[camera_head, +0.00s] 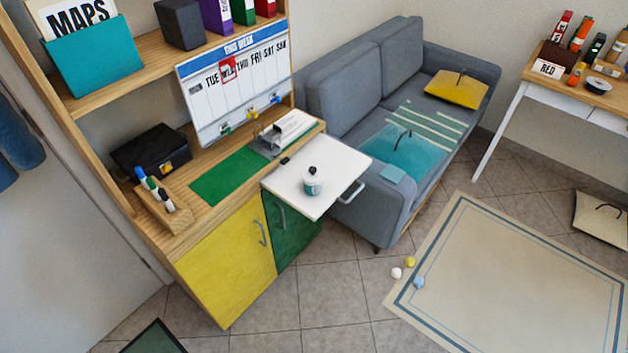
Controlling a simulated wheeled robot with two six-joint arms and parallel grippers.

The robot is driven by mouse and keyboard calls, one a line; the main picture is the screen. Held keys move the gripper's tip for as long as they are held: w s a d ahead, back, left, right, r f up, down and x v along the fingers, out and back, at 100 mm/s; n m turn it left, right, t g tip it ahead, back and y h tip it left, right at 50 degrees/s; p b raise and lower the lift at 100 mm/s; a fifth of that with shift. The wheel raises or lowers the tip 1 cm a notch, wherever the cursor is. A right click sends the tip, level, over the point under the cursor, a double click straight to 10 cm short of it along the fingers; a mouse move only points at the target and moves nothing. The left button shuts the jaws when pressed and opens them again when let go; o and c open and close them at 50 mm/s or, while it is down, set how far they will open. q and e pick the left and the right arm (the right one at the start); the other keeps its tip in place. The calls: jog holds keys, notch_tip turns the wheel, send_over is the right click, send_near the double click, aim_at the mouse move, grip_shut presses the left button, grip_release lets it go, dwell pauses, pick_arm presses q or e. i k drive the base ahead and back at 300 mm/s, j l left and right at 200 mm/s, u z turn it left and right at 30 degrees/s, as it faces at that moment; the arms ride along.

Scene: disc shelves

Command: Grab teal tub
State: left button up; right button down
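A small teal and white tub (312,184) with a dark top stands upright on a white pull-out board (290,190) at the front of the wooden desk unit. Its label is too small to read. A larger teal holder (97,57) with a MAPS sheet in it stands on the upper shelf at the left. Neither of my grippers shows in this view.
The board has a handle (352,192) at its right edge. Beside it are a green mat (228,176), a pen holder (165,208) and a weekly planner (235,85). A grey sofa (350,95) stands behind right. Small balls (410,262) lie by the rug (520,275).

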aim_at(313, 191)
jog(key=i+l+u, duration=0.1)
jog(key=l, duration=0.25)
jog(key=i+l, duration=0.2)
jog(key=i+l+u, duration=0.15)
jog(key=l, duration=0.3)
jog(key=i+l+u, duration=0.1)
jog(key=l, duration=0.25)
